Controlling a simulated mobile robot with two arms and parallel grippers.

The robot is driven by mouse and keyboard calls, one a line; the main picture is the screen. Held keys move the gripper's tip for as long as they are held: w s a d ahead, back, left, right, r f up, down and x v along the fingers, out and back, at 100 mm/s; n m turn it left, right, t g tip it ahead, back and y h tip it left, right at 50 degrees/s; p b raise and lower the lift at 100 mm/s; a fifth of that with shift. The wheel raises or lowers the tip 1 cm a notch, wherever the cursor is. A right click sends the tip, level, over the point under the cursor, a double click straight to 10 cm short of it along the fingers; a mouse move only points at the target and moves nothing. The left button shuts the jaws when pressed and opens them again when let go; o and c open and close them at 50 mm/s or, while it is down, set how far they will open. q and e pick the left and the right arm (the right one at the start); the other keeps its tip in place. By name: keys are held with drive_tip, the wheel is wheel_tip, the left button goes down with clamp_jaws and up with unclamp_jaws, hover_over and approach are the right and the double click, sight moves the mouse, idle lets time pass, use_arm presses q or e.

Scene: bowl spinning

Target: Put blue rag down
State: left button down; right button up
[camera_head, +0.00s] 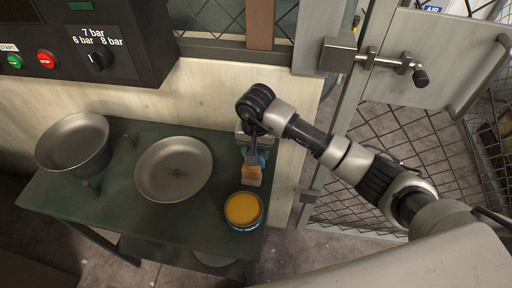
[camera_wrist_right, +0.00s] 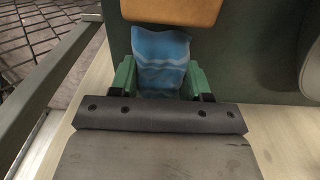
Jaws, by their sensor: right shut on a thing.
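A blue rag (camera_wrist_right: 160,58) is between the green fingers of my right gripper (camera_wrist_right: 163,82) in the right wrist view. The gripper is shut on it. In the head view my right gripper (camera_head: 253,153) is over the right end of the green table (camera_head: 113,212), and only a small part of the blue rag (camera_head: 259,159) shows below it. I cannot tell whether the rag touches the table. My left gripper is not in view.
A tan block (camera_head: 251,175) is just in front of the gripper, with a round tin of orange-yellow content (camera_head: 243,209) nearer. A shallow metal bowl (camera_head: 174,169) and a deeper tilted bowl (camera_head: 73,143) occupy the table's middle and left. A mesh gate (camera_head: 405,110) stands right.

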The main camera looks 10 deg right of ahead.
drive_tip(key=shift+f, duration=0.2)
drive_tip(key=shift+f, duration=0.1)
drive_tip(key=shift+f, duration=0.1)
drive_tip(key=o, duration=0.9)
drive_tip(key=shift+c, duration=0.2)
